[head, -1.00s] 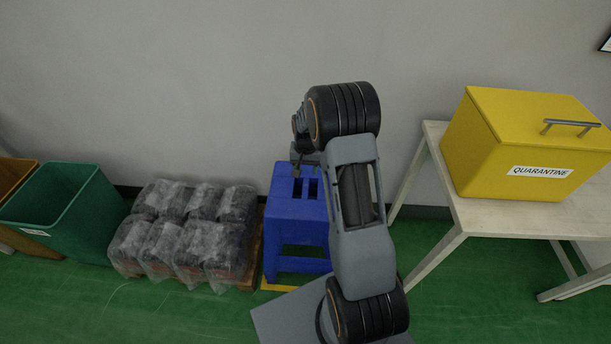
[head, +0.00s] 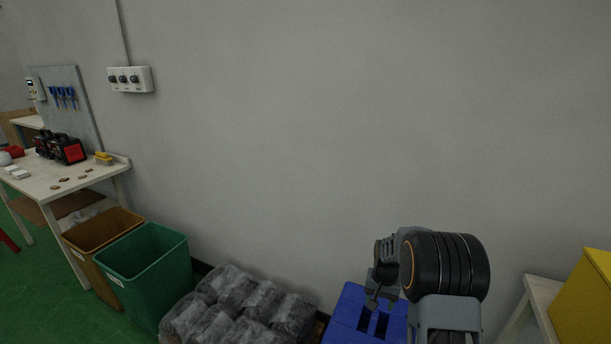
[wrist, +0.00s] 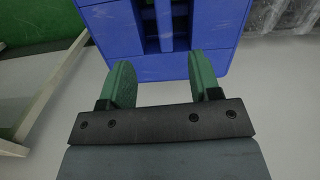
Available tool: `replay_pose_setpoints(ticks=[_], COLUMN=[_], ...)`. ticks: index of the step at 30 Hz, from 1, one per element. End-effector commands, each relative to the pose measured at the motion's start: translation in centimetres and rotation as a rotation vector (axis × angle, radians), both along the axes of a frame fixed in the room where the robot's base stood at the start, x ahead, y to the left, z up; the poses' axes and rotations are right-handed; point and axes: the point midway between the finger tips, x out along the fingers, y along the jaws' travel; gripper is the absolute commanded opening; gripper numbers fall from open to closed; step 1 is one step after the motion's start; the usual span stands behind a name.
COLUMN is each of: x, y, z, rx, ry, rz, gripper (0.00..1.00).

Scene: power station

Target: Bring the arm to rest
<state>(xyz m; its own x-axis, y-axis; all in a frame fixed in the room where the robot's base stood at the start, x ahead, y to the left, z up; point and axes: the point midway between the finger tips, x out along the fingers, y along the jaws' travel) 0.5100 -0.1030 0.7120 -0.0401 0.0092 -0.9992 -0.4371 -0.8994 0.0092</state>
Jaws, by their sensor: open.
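My arm shows in the head view at the lower right, with its upper part raised in front of the wall. The gripper end there is small and partly hidden behind the arm joint. In the wrist view my gripper (wrist: 162,88) has its two green fingers well apart, with nothing between them. A blue stool (wrist: 120,28) lies beyond the fingertips. The same blue stool (head: 345,318) shows in the head view below the arm's end, cut off by the bottom edge.
Plastic-wrapped bundles (head: 240,305) lie left of the stool. A green bin (head: 145,270) and a brown bin (head: 100,230) stand farther left, beside a workbench (head: 60,185). A yellow box (head: 590,305) is at the right edge on a pale table (head: 540,295).

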Motion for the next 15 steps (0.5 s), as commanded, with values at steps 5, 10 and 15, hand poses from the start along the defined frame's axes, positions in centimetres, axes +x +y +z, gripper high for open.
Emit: replay_pose_setpoints(ticks=[5,10,15], x=[-5.1,-9.9,-14.7], y=[2.0,4.6,7.0], z=[4.0,11.7,18.8], rx=[0.018,0.012,-0.006], ry=[0.05,0.012,-0.065], rz=[0.107,0.22,0.323], gripper=[0.57,0.57,0.57])
